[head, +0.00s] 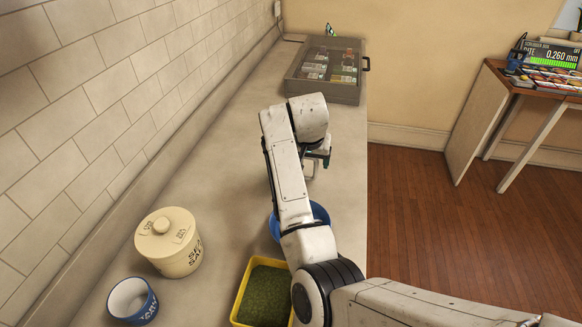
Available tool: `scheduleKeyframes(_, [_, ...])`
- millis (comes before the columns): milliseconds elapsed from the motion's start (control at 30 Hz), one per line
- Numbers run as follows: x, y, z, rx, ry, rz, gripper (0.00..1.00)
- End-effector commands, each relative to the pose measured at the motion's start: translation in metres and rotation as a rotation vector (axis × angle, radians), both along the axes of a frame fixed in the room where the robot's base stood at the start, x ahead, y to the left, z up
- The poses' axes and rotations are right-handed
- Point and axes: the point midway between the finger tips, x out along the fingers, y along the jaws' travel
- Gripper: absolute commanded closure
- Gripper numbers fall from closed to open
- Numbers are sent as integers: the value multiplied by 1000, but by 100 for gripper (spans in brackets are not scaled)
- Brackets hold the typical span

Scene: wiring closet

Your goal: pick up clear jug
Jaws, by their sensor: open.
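My gripper (318,160) is over the counter, just beyond the middle of its length, and points down. It is small in the head view and partly covered by my own wrist. The jaws are open. A small pale, see-through shape (308,171) shows right at the fingers and may be the clear jug. I cannot tell whether it stands between the fingers or beside them, and its handle and base are not clear. No other clear jug shows on the counter.
A blue round dish (320,214) is partly hidden behind my arm. A yellow tray (239,296) with green filling, a cream lidded jar (176,252) and a blue-and-white cup (133,300) stand nearer. A grey clear-topped case (326,92) is at the far end. Tiled wall left, counter edge right.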

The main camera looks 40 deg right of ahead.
Motion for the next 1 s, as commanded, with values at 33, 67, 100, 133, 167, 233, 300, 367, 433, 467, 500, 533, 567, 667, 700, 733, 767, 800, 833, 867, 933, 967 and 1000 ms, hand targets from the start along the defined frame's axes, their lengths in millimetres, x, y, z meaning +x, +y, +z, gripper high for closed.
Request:
scheduleKeyframes(33, [0,-1,-1,0,0,0,22])
scheduleKeyframes(67, [1,-1,-2,0,-2,-1,22])
scheduleKeyframes(100, [1,-1,-2,0,-2,-1,22])
scheduleKeyframes(133, [1,-1,-2,0,-2,-1,22])
scheduleKeyframes(167, [0,-1,-2,0,-2,-1,22])
scheduleKeyframes(233, [0,-1,-2,0,-2,-1,22])
scheduleKeyframes(300, [0,-1,-2,-1,-1,-1,29])
scheduleKeyframes(367, [0,-1,-2,-1,-1,-1,35])
scheduleKeyframes(433, [0,-1,-2,-1,-1,-1,42])
scheduleKeyframes(467, [0,-1,-2,-1,-1,-1,44])
scheduleKeyframes(500, [0,-1,-2,-1,-1,-1,48])
scheduleKeyframes(533, [0,-1,-2,-1,-1,-1,51])
scheduleKeyframes(567, [0,-1,-2,-1,-1,-1,54])
scheduleKeyframes(667, [0,-1,-2,-1,-1,-1,64])
scheduleKeyframes(700, [0,-1,-2,-1,-1,-1,67])
scheduleKeyframes(733, [0,-1,-2,-1,-1,-1,70])
scheduleKeyframes(767, [0,-1,-2,-1,-1,-1,73])
scheduleKeyframes(800, [0,-1,-2,-1,0,-1,77])
scheduleKeyframes(833, [0,-1,-2,-1,0,-1,80])
scheduleKeyframes(867, [0,-1,-2,-1,0,-1,83])
scheduleKeyframes(933, [1,-1,0,-2,-4,-1,85])
scheduleKeyframes(967, [1,-1,0,-2,-4,-1,85])
scheduleKeyframes(1000, [1,-1,0,-2,-4,-1,85])
